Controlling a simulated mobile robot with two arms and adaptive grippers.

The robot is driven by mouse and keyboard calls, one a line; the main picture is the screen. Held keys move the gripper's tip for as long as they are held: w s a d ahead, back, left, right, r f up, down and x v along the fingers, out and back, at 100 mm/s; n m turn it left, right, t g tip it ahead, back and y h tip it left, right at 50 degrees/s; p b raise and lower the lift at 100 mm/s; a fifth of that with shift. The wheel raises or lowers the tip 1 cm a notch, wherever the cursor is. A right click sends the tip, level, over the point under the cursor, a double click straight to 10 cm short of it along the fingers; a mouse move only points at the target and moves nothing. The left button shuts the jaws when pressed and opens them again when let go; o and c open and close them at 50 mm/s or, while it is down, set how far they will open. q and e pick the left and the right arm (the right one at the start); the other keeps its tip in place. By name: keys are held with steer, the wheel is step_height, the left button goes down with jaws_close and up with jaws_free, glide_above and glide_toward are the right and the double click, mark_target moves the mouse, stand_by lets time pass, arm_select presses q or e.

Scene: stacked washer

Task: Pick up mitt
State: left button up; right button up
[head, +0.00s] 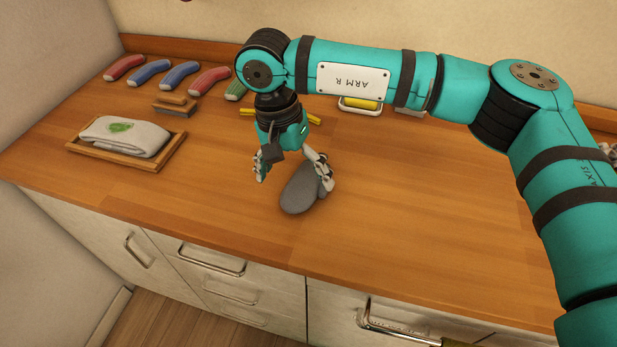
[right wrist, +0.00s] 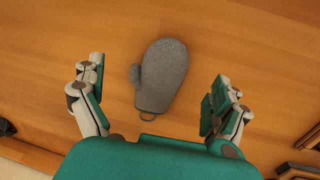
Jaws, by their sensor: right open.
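A grey oven mitt (head: 297,195) lies flat on the wooden countertop, near the middle of the head view. In the right wrist view the mitt (right wrist: 165,78) shows whole, with its thumb to the left and a hanging loop at its lower end. My right gripper (head: 295,176) points down over the mitt, its fingers spread. In the right wrist view the open fingers (right wrist: 158,80) stand either side of the mitt, with visible space between. In the head view the right fingers cover a little of the mitt's edge. My left gripper is not in view.
A wooden tray (head: 78,148) with a folded white cloth (head: 122,135) is at left. A brush (head: 175,104) and several coloured sock-shaped items (head: 124,67) lie behind it. Yellow-handled items are partly hidden by my right arm. Drawers with handles (head: 212,262) are below the counter edge.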

mark_target(299, 197)
steer(key=shift+s+f, duration=0.1)
steer(key=shift+f, duration=0.5)
steer(key=f+p, duration=0.1)
steer(key=f, duration=0.3)
steer(key=shift+s+d+f+p, duration=0.1)
steer(key=shift+d+f+p, duration=0.1)
steer(key=shift+p, duration=0.15)
steer(key=shift+f, duration=0.35)
steer(key=c, duration=1.3)
steer(key=shift+r, duration=0.1)
